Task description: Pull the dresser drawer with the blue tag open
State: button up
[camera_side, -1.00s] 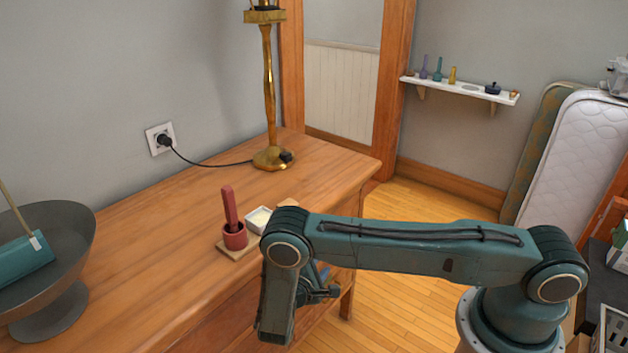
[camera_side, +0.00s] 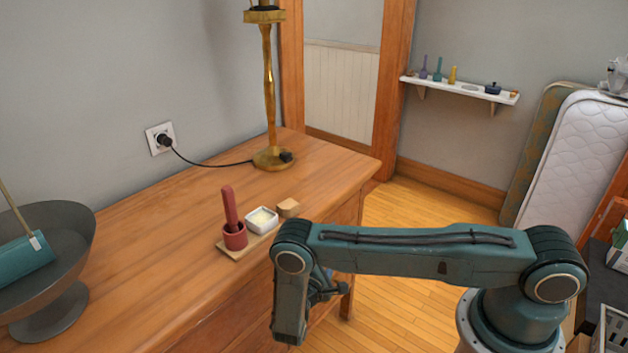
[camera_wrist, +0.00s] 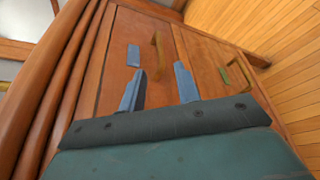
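The wooden dresser (camera_side: 150,250) stands at the left in the side view. In the wrist view, a drawer front (camera_wrist: 118,75) carries a blue tag (camera_wrist: 133,56) beside an upright-looking brass handle (camera_wrist: 157,52). My gripper (camera_wrist: 160,70) is open, with its two blue-grey fingers apart and empty, pointing toward this handle. The handle shows just beyond the fingertips, apart from them as far as I can tell. In the side view, my gripper (camera_side: 328,288) is partly hidden behind my wrist link, in front of the dresser. The drawers look closed.
A second drawer with a brass handle (camera_wrist: 243,70) and a green tag (camera_wrist: 225,76) is beside the first.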

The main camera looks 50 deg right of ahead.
jog(key=x, duration=1)
jog(key=shift+w+d, duration=0.1)
jog(key=shift+d, duration=0.05)
grip_shut()
